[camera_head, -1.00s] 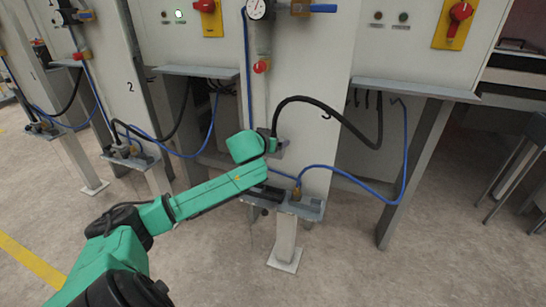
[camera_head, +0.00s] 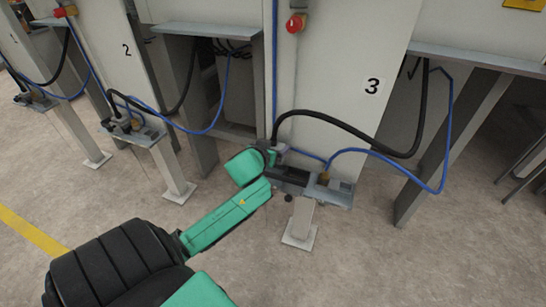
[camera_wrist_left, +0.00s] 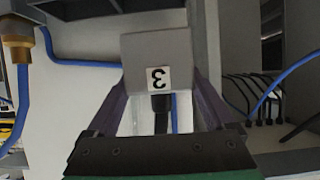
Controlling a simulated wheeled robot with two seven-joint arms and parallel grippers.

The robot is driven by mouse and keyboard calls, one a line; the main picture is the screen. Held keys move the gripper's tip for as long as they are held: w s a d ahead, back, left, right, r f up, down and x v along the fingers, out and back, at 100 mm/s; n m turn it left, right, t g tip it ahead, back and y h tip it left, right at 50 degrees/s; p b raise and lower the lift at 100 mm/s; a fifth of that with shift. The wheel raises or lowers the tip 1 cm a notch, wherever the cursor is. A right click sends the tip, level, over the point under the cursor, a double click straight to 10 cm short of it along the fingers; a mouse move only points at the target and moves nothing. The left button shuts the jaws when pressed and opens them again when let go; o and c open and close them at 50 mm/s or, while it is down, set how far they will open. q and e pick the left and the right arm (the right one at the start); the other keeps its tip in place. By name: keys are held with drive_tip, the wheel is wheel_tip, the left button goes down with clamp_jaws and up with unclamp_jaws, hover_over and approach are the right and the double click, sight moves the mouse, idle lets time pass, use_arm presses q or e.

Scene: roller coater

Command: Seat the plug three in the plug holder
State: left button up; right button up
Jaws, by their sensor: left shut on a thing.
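Plug three (camera_wrist_left: 145,50) is a grey block with a "3" label, upside down in the left wrist view, with a black cable. My left gripper (camera_wrist_left: 160,92) is shut on it, one finger on each side. In the head view my left gripper (camera_head: 271,157) is at the left end of the grey shelf (camera_head: 341,194) on the post of station 3. A dark slotted part (camera_head: 290,176), perhaps the plug holder, lies beside the gripper on that shelf. The plug is mostly hidden there, and I cannot tell whether it touches the holder. My right gripper is not in view.
A black cable (camera_head: 345,120) arches from the gripper to the right. A blue hose (camera_head: 385,160) with a brass fitting (camera_head: 324,178) stands at the shelf's right. The number 3 cabinet (camera_head: 350,55) is close behind. Open floor (camera_head: 380,270) lies in front.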

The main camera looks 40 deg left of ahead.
use_arm(q)
wheel_tip(320, 180, down, 3)
drive_tip(key=shift+d+b, duration=0.1)
drive_tip(key=shift+b, duration=0.2)
wheel_tip(320, 180, down, 3)
drive_tip(key=shift+b, duration=0.6)
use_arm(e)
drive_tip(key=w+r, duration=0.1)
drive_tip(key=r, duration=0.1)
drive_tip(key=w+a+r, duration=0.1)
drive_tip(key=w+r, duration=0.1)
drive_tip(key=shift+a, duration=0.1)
use_arm(q)
drive_tip(key=shift+f, duration=0.15)
drive_tip(key=o, duration=1.4)
drive_tip(key=shift+f, duration=0.1)
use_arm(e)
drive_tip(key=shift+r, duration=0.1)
